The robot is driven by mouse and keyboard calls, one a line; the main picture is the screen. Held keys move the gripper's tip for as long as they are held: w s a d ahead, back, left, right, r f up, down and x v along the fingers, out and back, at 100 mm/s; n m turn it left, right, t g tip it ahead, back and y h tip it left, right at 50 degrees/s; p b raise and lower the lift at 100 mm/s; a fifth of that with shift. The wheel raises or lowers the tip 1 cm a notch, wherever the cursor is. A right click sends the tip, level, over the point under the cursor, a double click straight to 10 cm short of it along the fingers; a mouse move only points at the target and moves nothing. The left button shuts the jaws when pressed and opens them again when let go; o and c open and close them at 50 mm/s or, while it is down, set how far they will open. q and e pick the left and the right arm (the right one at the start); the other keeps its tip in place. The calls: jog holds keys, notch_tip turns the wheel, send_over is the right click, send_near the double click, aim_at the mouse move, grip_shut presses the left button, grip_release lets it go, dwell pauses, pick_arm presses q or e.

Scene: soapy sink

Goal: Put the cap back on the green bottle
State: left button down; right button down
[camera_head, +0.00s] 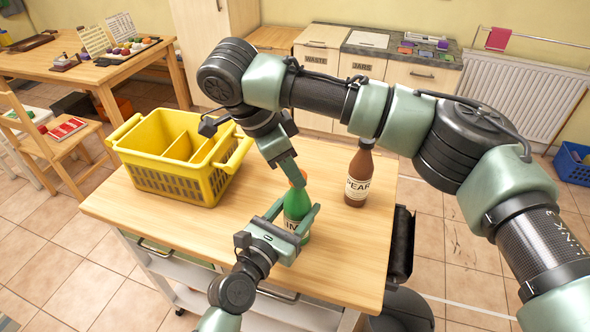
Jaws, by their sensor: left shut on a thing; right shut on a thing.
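The green bottle (297,202) stands upright on the wooden cart top, with a white label partly hidden by my gripper. My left gripper (297,217) is shut around its body from the front. My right gripper (296,178) reaches down from above and is shut on a small orange cap (302,176) at the bottle's mouth. The fingers hide most of the cap and the neck, so I cannot tell whether the cap is seated on the bottle or just above it.
A brown bottle (360,172) labelled PEAR stands to the right, close under my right arm. A yellow divided crate (165,187) sits on the left of the cart top (345,255). The cart top's front right is clear. A table and cabinets stand behind.

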jog(key=m, duration=0.1)
jog(key=m+g, duration=0.1)
jog(key=m, duration=0.1)
jog(key=m+g, duration=0.1)
jog(key=m, duration=0.1)
jog(key=shift+w+a, duration=0.15)
jog(key=shift+w, duration=0.2)
jog(key=shift+m+g, duration=0.4)
jog(key=shift+m, duration=0.8)
jog(key=c, duration=1)
grip_release()
jog(key=shift+r, duration=2.25)
jog(key=shift+c, duration=0.5)
